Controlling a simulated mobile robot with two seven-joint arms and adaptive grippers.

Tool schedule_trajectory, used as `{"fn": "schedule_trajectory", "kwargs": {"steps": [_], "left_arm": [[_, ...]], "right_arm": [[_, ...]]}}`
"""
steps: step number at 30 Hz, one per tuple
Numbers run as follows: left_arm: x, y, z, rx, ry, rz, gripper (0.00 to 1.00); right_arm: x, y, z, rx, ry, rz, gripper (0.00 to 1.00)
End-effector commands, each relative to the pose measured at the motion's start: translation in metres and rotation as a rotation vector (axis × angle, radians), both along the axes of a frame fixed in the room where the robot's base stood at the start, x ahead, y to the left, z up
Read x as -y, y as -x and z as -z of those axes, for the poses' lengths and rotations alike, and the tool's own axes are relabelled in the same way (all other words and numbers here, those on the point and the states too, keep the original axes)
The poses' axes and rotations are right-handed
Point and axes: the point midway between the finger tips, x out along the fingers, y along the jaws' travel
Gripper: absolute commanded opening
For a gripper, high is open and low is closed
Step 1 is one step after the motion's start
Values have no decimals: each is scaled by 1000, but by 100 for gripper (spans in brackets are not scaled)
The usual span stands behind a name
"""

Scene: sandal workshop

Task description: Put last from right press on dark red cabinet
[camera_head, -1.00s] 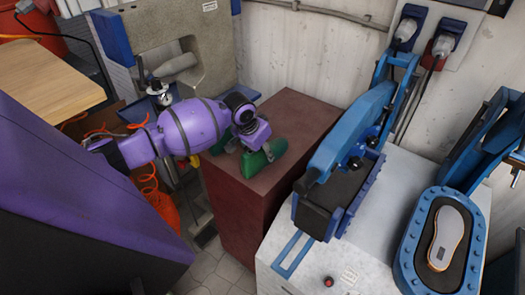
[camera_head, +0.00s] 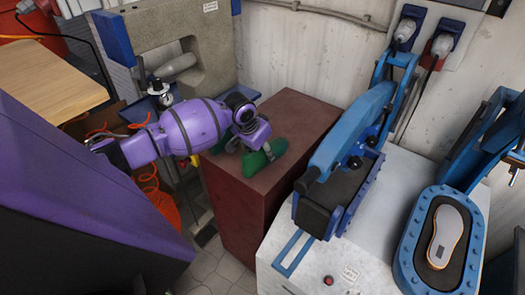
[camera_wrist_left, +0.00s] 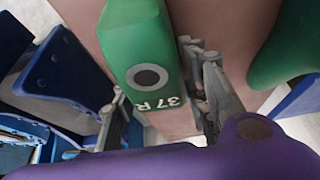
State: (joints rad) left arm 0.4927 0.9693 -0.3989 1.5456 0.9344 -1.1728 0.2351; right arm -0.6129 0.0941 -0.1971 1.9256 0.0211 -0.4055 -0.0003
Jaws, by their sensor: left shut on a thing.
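The dark red cabinet (camera_head: 285,125) stands in the middle of the head view, left of the blue presses. My left gripper (camera_head: 262,149) is over its top, shut on a green last (camera_head: 255,164). In the left wrist view the held last (camera_wrist_left: 143,60) shows a dark round hole and the marking "37 R", with a finger on each side. The last is at the cabinet top; I cannot tell if it touches. A second green thing (camera_wrist_left: 288,45), similar in colour, is beside it, partly cut off. The right press (camera_head: 440,240) holds a pale sole-shaped piece (camera_head: 447,235). My right gripper is not in view.
Another blue press (camera_head: 345,180) stands on a white cabinet (camera_head: 295,262) close to the red cabinet's right side. A beige machine (camera_head: 190,45) stands behind on the left. A wooden table top (camera_head: 45,80) is at far left. The rear of the red top is clear.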

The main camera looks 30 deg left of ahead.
Motion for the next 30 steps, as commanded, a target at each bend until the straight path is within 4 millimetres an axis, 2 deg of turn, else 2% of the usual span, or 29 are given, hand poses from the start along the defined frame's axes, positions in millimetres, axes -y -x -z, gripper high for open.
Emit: {"fn": "schedule_trajectory", "kwargs": {"steps": [25, 26, 30], "left_arm": [[0, -1, 6, 3, 0, 0, 0], [0, -1, 6, 3, 0, 0, 44], [0, -1, 6, 3, 0, 0, 62]], "right_arm": [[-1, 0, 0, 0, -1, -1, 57], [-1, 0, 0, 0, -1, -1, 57], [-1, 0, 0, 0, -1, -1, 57]]}}
